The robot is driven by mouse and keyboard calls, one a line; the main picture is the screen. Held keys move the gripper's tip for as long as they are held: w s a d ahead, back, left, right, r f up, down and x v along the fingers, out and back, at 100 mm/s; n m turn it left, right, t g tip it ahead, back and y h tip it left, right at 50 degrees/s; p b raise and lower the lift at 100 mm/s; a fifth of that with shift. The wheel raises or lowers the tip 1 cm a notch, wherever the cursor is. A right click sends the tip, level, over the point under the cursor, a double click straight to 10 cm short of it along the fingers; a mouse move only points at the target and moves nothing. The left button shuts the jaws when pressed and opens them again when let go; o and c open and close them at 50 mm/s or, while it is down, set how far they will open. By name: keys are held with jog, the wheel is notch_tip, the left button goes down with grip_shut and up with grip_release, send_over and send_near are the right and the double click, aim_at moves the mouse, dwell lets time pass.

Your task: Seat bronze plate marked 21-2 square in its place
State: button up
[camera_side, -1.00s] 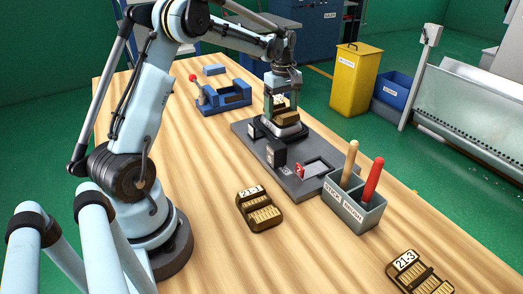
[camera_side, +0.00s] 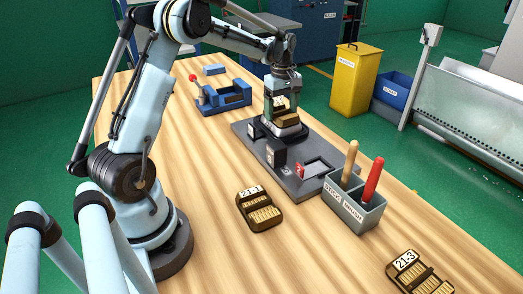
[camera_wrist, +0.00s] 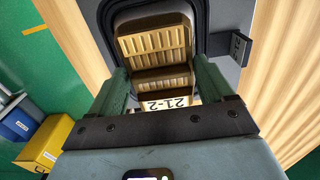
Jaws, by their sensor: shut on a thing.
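The bronze plate marked 21-2 (camera_wrist: 155,42) is between the two green fingers of my gripper (camera_wrist: 160,78), which is shut on it. Its ribbed face and white label show in the wrist view. Around it is the dark rounded rim of the place (camera_wrist: 203,22) in the grey base. In the side view my gripper (camera_side: 281,103) is over the far part of the grey base (camera_side: 309,191), with the bronze plate (camera_side: 287,118) low at the place. The plate's underside is hidden, so I cannot tell whether it rests flat.
Plates marked 21-1 (camera_side: 260,214) and 21-3 (camera_side: 420,277) lie on the wooden table. A grey holder (camera_side: 350,209) with two upright handles stands beside the base. A dark block (camera_side: 276,153) stands on the base. A blue fixture (camera_side: 226,98) is farther back. Bare table lies at the left.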

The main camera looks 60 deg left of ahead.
jog(key=shift+f, duration=0.15)
dwell(0.6)
jog(key=o, duration=1.3)
jog(key=shift+c, duration=0.2)
jog(key=shift+r, duration=2.25)
jog(key=shift+o, duration=0.6)
jog(key=shift+r, duration=2)
